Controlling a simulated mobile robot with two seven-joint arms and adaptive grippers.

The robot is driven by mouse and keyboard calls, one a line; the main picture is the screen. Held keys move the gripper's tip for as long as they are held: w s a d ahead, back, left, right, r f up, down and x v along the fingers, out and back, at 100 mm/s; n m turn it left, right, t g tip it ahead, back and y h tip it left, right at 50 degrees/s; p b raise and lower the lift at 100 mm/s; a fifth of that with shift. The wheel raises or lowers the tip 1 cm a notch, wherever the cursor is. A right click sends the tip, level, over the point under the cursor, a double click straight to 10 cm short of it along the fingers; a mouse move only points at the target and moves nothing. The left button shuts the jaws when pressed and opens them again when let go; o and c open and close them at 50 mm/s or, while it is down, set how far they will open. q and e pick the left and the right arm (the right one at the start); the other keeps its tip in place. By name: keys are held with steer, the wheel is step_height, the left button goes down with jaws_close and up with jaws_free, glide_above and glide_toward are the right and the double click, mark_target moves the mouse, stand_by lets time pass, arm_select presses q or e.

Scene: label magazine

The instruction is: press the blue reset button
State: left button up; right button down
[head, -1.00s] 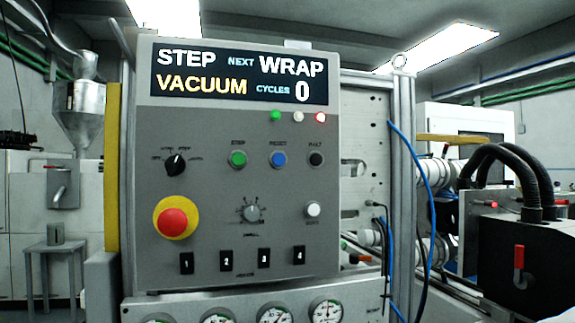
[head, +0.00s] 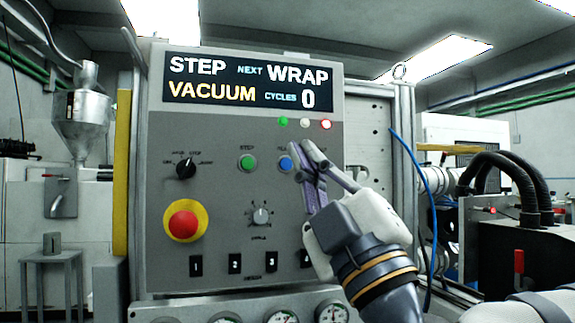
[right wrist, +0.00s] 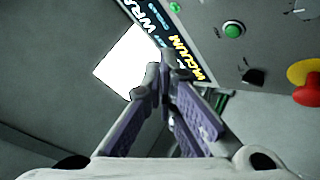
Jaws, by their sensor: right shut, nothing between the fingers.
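The blue reset button (head: 286,164) is on the grey control panel (head: 225,225), right of the green step button (head: 247,162). Its label is partly covered. My right gripper (head: 302,146) is shut and empty in front of the panel, its fingertips just right of and slightly above the blue button in the head view. I cannot tell whether it touches the panel. In the right wrist view the shut fingers (right wrist: 160,78) show with the display beyond them and a green button (right wrist: 233,30); the blue button is not visible there. My left gripper is not in view.
A red emergency stop (head: 183,222) on a yellow base, a black selector (head: 186,168) and a grey knob (head: 260,215) sit on the panel. The display (head: 245,82) reads STEP VACUUM, NEXT WRAP, CYCLES 0. A blue cable (head: 424,200) hangs at the right.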

mark_target(289, 166)
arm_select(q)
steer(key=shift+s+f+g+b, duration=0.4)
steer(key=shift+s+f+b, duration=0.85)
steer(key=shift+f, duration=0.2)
arm_select(e)
steer(key=shift+w+a, duration=0.45)
steer(key=shift+w, duration=0.95)
steer(key=shift+w+a, duration=0.5)
steer(key=shift+w, duration=0.85)
steer(key=shift+w+a, duration=0.45)
steer(key=shift+w, duration=0.95)
steer(key=shift+w+a, duration=0.1)
steer(key=shift+w, duration=0.2)
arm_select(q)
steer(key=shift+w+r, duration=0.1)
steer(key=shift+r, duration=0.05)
arm_select(e)
steer(key=shift+w, duration=0.1)
